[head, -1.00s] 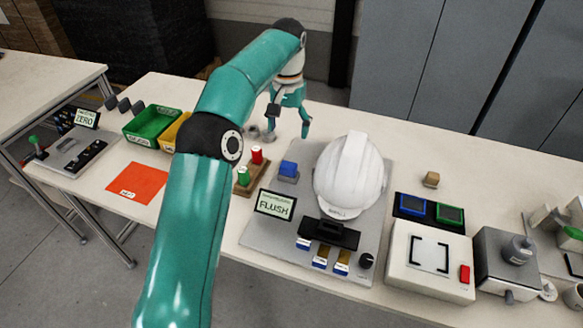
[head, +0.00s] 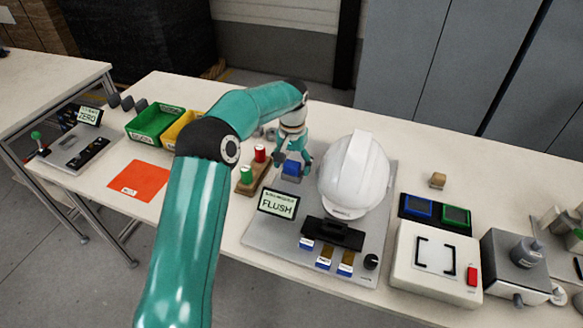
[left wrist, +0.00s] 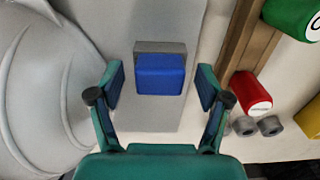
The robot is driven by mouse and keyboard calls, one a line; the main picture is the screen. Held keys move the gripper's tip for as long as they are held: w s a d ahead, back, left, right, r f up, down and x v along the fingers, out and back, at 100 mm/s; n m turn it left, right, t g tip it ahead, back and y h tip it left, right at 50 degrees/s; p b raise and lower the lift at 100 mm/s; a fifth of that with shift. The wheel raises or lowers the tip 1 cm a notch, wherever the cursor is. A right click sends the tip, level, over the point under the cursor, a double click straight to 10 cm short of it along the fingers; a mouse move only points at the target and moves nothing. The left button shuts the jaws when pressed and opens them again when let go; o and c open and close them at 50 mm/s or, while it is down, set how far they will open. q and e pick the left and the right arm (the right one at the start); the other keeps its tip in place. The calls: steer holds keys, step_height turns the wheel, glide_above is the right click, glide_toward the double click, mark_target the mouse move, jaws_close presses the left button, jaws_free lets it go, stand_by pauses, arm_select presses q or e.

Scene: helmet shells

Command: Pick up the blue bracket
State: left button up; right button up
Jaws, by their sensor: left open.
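The blue bracket (head: 291,168) is a small blue block on a grey holder, left of the white helmet (head: 353,175) on the grey plate. In the left wrist view the blue bracket (left wrist: 160,74) lies ahead, between the lines of the open fingers, with the grey holder (left wrist: 160,47) at its far side. My left gripper (head: 292,164) is open and empty, right at the bracket in the head view; it also shows in the left wrist view (left wrist: 160,88). Whether the fingers touch the bracket cannot be told. My right gripper is not in view.
The helmet (left wrist: 35,90) stands close on one side of the fingers. A wooden rack (head: 255,175) with red and green cylinders stands on the other. A FLUSH display (head: 278,204) is in front of the bracket. Green (head: 154,122) and yellow bins stand further left.

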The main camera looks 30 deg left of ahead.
arm_select(q)
steer(key=shift+f, duration=0.25)
steer(key=c, duration=1.1)
steer(key=shift+o, duration=0.2)
steer(key=shift+r, duration=0.1)
